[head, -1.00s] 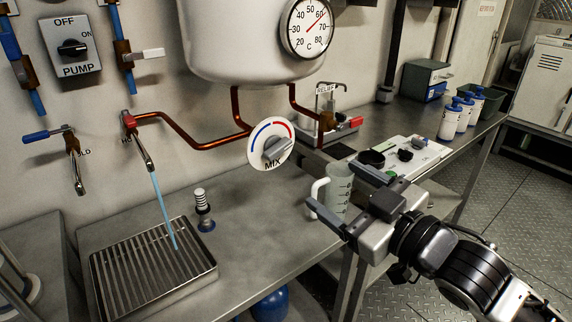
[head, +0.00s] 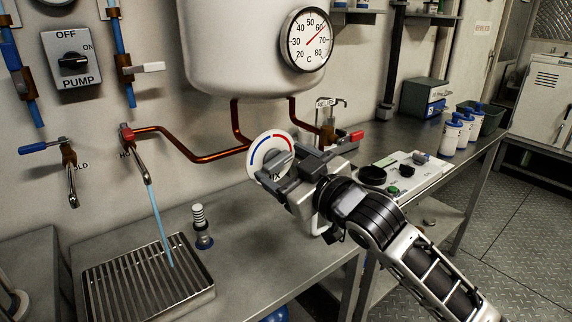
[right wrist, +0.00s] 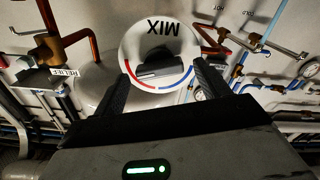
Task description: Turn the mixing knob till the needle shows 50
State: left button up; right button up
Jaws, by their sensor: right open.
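The mixing knob is a white MIX dial (head: 263,150) with a blue and red arc, below the tank. My right gripper (head: 288,164) is in front of it and hides part of the dial and its grey handle. In the right wrist view the dial (right wrist: 135,42) faces me, and its dark handle (right wrist: 162,70) lies between my open right fingers (right wrist: 162,82), with gaps on both sides. The round gauge (head: 307,42) on the tank has a red needle pointing up and right, near 60. My left gripper is not in view.
Copper pipes (head: 190,157) run beside the dial. A red-handled valve (head: 350,138) stands close right of my gripper. A blue stream falls from the hot tap (head: 140,152) onto the drain grate (head: 150,285). A control panel (head: 405,172) lies on the bench at right.

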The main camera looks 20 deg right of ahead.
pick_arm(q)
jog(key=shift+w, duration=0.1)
pick_arm(e)
jog(key=c, duration=1)
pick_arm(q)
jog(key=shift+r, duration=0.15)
pick_arm(e)
jog(key=shift+r+n+p, duration=0.1)
jog(key=shift+n+p, duration=0.8)
jog(key=shift+p, duration=0.15)
jog(key=n+p, duration=0.3)
jog(key=shift+a+n, duration=0.1)
jog(key=shift+n, duration=0.3)
jog(key=shift+n+p, duration=0.65)
jog(key=shift+n, duration=0.65)
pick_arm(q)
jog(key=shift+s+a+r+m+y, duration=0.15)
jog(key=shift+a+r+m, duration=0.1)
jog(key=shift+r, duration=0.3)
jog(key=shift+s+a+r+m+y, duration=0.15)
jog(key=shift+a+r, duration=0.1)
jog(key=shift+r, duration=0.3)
pick_arm(e)
jog(key=shift+f, duration=0.2)
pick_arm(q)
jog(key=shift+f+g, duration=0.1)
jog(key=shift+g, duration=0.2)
